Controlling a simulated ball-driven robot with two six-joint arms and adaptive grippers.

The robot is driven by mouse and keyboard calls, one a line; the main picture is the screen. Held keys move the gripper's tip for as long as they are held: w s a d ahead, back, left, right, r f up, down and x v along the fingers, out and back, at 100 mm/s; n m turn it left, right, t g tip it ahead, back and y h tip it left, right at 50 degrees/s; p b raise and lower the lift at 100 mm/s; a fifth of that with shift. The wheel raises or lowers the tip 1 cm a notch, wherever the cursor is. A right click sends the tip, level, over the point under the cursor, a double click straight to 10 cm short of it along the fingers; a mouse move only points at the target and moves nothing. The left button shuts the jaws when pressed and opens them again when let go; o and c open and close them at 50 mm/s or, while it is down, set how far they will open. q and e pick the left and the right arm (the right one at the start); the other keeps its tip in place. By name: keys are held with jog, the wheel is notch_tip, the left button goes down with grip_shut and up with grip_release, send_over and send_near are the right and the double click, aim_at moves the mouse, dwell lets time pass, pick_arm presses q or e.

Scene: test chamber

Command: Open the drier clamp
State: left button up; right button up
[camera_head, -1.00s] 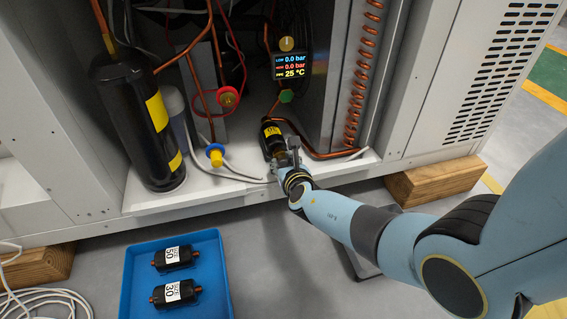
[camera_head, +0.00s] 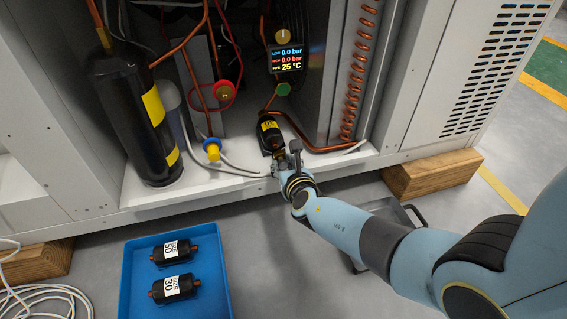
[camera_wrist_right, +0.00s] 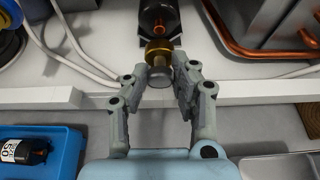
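The drier (camera_head: 270,134), a black cylinder with a yellow label, stands in the bottom of the open cabinet. Its near end also shows at the top of the right wrist view (camera_wrist_right: 157,18). A brass collar with a grey end piece (camera_wrist_right: 158,52) sticks out from it toward me; I take this as the clamp, but cannot tell its parts clearly. My right gripper (camera_wrist_right: 160,76) is at this end piece, one finger on each side. The fingers are apart, and firm contact is not clear. In the head view the right gripper (camera_head: 283,164) partly covers the fitting. My left gripper is out of view.
A blue tray (camera_head: 222,285) with two black driers (camera_head: 172,252) stands on the floor at left. A tall black cylinder (camera_head: 135,115), copper pipes and blue and red valve knobs are close by in the cabinet. A gauge display (camera_head: 287,60) hangs above. The cabinet's front lip lies under my gripper.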

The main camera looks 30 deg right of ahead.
jog(key=o, duration=0.4)
jog(key=shift+o, duration=0.2)
jog(key=v, duration=1.2)
jog(key=shift+f, duration=0.1)
